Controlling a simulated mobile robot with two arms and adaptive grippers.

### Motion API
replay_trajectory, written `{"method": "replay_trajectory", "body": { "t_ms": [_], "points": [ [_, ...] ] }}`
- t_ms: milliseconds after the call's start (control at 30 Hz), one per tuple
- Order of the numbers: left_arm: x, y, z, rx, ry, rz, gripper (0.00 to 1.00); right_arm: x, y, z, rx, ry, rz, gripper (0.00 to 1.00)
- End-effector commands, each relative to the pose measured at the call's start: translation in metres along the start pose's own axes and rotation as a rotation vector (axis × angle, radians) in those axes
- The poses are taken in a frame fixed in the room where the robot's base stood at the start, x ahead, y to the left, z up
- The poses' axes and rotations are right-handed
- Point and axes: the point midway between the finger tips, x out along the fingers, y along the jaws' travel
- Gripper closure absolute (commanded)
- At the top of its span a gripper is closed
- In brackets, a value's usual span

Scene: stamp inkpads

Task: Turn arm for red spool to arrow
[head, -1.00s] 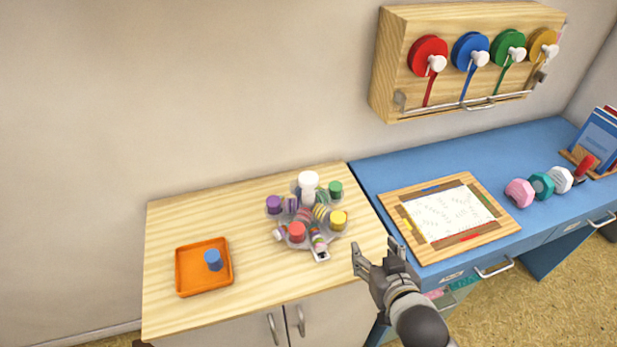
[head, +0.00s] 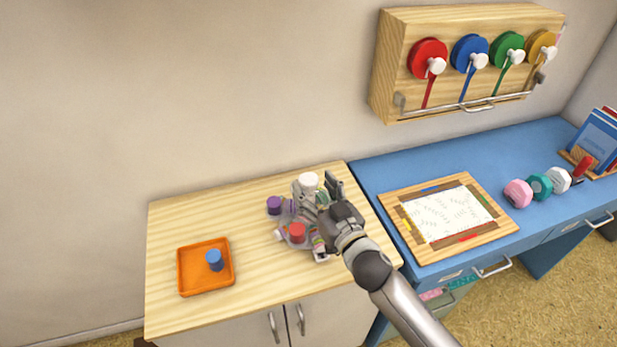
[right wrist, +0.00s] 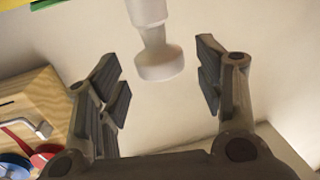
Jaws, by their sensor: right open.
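A carousel on the wooden cabinet has a white central knob (head: 309,181). A red spool (head: 297,233) is on its front side, and a purple spool (head: 274,205) is at its left. A small pale piece (head: 320,255) lies at the front right edge; I cannot make out an arrow on it. My right gripper (head: 322,187) is open at the knob and covers the carousel's right side, hiding the green and yellow spools. In the right wrist view, the white knob (right wrist: 153,45) is between the open fingers (right wrist: 158,72), with a visible gap on both sides. My left gripper is not in view.
An orange tray (head: 205,289) with a blue spool (head: 214,260) stands at the left. A wall box holds a red reel (head: 427,57) and other coloured reels. A framed board (head: 400,196) lies on the blue desk. The cabinet top's left back is clear.

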Motion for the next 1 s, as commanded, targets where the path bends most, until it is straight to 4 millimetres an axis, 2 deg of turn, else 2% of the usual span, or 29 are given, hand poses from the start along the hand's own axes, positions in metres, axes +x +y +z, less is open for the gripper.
{"method": "replay_trajectory", "body": {
  "t_ms": [100, 233, 633, 1000],
  "points": [
    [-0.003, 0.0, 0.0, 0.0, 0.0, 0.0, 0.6, 0.017, 0.0, -0.001, 0.0, 0.0, 0.001, 0.38],
    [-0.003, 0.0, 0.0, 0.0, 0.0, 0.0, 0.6, 0.028, 0.0, -0.001, 0.0, 0.0, 0.001, 0.38],
    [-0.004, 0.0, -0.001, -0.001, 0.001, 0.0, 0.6, 0.034, 0.0, 0.0, 0.001, 0.0, 0.0, 0.38],
    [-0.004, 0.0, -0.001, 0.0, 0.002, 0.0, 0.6, 0.034, 0.0, 0.0, 0.0, -0.001, 0.0, 0.84]
  ]
}}
